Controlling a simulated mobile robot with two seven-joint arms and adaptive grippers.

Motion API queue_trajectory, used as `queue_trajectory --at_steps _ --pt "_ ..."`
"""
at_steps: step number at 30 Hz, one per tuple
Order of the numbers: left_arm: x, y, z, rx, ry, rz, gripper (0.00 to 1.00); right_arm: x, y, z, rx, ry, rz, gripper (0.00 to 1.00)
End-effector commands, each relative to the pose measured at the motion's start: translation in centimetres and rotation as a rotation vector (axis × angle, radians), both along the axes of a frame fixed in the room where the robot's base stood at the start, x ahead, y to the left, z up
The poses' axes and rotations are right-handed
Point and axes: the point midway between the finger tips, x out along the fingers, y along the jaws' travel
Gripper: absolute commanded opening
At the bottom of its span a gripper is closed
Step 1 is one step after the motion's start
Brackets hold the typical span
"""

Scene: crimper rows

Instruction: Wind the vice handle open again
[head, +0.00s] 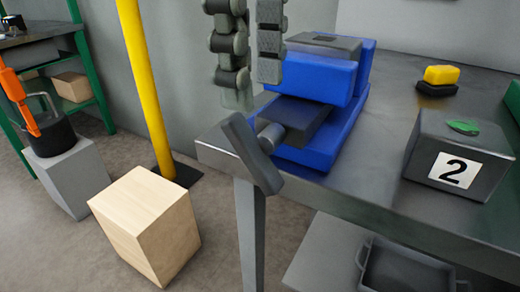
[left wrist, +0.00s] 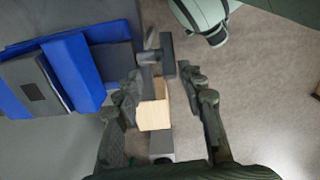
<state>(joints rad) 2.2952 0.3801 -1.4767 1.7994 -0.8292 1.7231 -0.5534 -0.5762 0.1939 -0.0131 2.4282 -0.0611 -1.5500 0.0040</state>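The blue vice (head: 320,135) sits on the workbench near its left corner and shows at the left of the left wrist view (left wrist: 75,68). Its dark grey bar handle (head: 250,153) hangs tilted on the screw end, out past the bench edge. The handle also shows in the left wrist view (left wrist: 168,53), just beyond my fingertips. My left gripper (head: 251,82) points down above the handle. Its fingers are apart with nothing between them, clear of the handle; the left wrist view shows the gap (left wrist: 160,78). My right gripper is not in view.
The workbench top (head: 395,150) carries a grey box marked 2 (head: 455,160) and a yellow item (head: 442,75). A wooden block (head: 150,225), a yellow post (head: 145,85) and a grey block (head: 70,178) with a dark pot stand left on the floor. A tray (head: 405,275) lies below the bench.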

Motion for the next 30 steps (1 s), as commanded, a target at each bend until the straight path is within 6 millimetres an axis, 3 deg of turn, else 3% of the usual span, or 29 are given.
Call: queue_trajectory --at_steps 1,4,9,18,29,30 --pt "-1.1 -0.3 -0.6 0.012 0.002 -0.044 0.4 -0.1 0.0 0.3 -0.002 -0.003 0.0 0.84" --pt "-1.8 -0.5 -1.4 0.019 0.007 -0.076 0.4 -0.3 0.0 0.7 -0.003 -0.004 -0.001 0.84" --pt "-1.8 -0.3 -3.8 0.02 0.009 -0.073 0.4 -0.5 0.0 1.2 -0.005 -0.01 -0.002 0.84" --pt "-1.7 -0.4 -7.9 0.017 0.007 -0.07 0.4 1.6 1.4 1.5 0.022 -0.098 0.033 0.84" --pt "-1.7 -0.4 -8.5 0.015 0.007 -0.069 0.4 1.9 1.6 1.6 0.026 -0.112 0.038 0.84" --pt "-1.7 -0.4 -8.5 0.016 0.008 -0.069 0.36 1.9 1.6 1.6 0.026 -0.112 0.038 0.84"
